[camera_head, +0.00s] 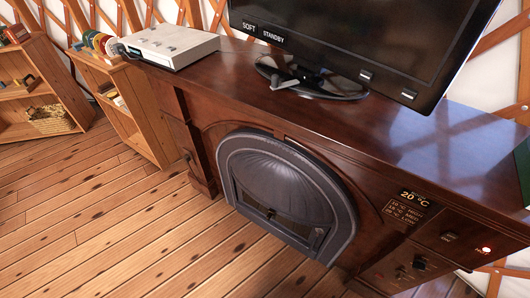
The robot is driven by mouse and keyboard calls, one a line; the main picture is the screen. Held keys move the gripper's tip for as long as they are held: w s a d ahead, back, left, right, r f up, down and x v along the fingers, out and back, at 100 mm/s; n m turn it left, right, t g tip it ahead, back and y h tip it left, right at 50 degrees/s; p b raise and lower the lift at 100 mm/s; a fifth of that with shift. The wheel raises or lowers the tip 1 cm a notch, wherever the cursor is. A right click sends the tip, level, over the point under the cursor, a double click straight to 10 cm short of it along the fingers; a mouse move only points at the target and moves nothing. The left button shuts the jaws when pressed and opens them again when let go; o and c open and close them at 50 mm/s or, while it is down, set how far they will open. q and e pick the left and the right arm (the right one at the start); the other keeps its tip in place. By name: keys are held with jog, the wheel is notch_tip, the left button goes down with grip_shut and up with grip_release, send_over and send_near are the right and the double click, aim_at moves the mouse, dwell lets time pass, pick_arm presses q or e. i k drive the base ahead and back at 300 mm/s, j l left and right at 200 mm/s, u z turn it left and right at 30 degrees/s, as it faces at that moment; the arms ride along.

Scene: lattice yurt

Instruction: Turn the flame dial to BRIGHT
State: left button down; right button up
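The dark wooden fireplace cabinet (300,122) has a black arched fire door (287,195), which is shut, and no flame shows. A small dark knob (419,263) sits on the cabinet's lower right front and may be the flame dial. Its markings and pointer are too small to read, and I see no legible BRIGHT label. A display panel (408,208) above it reads 20 °C, with smaller lines below. A red light (486,250) glows at the far right. Neither of my grippers is in view.
A television (360,40) with SOFT and STANDBY labels stands on the cabinet top. A white box (169,46) lies at its left end. Wooden shelves (138,90) stand at the left. The plank floor (120,225) in front is clear.

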aim_at(399, 274)
jog(key=z, duration=1.95)
